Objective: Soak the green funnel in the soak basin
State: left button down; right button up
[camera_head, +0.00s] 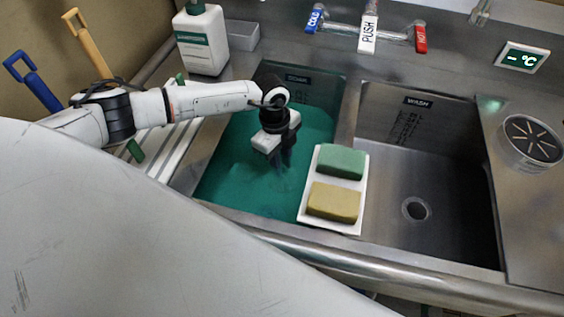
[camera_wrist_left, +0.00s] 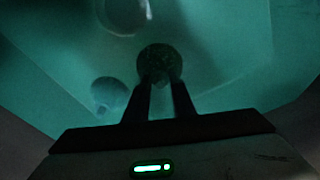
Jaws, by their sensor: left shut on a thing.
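The soak basin (camera_head: 240,178) is the left sink, labelled SOAK and filled with teal liquid. My left gripper (camera_head: 281,162) points down into it, its fingertips at or under the liquid. In the left wrist view, the left gripper's fingers (camera_wrist_left: 161,84) are closed on a dark, round, greenish thing, apparently the green funnel (camera_wrist_left: 160,60). The view is dim and teal, so its exact shape is unclear. In the head view the funnel cannot be made out under the liquid and the gripper. My right gripper is not in view.
A white tray (camera_head: 313,215) with a green sponge (camera_head: 341,161) and a yellow sponge (camera_head: 333,202) sits right of the gripper. The wash basin (camera_head: 440,185) is empty. A soap bottle (camera_head: 202,42) stands behind. A pale round object (camera_wrist_left: 125,12) shows in the wrist view.

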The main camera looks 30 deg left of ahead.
pick_arm(q)
jog(key=shift+f, duration=0.15)
jog(key=shift+c, duration=1)
grip_release()
jog(key=shift+r, duration=0.2)
jog(key=shift+a+r+p, duration=0.1)
jog(key=shift+r+p, duration=0.3)
jog(key=shift+r, duration=0.4)
jog(key=shift+r, duration=0.15)
jog(key=shift+a+r, duration=0.1)
jog(key=shift+r, duration=0.75)
jog(key=shift+r, duration=0.15)
